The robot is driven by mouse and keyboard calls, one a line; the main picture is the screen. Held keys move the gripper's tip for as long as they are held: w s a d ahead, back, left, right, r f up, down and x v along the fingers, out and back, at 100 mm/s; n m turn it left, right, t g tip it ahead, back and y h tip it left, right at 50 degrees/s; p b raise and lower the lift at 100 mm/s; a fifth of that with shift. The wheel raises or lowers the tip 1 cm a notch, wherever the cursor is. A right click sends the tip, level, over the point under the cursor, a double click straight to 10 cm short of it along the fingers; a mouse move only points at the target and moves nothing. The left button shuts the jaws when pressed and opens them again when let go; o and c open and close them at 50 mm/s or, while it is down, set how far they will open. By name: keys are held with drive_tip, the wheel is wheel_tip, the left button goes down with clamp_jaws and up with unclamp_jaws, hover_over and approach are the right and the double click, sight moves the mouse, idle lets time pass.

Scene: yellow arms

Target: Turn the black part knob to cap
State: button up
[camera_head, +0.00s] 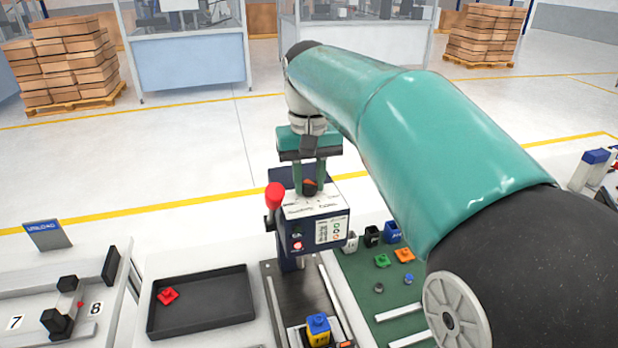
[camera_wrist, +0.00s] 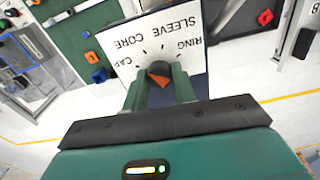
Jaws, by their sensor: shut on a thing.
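The black part knob (camera_head: 311,190) stands on the white top of the control box (camera_head: 318,231). In the wrist view my gripper (camera_wrist: 159,74) is shut on the knob. The fingers hide part of it, so I cannot tell which label it points at.
A red-topped lever (camera_head: 275,195) stands close left of the box. A dark tray (camera_head: 201,301) with a red part lies at lower left. A green mat (camera_head: 384,290) with several coloured parts is at right. A blue-and-yellow part (camera_head: 318,328) sits in front.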

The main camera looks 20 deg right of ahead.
sight(309, 183)
drive_tip(key=n, duration=0.5)
drive_tip(key=shift+r, duration=0.1)
idle(0.4)
drive_tip(key=o, duration=1)
wheel_tip(309, 183, up, 14)
drive_tip(key=shift+f, duration=0.2)
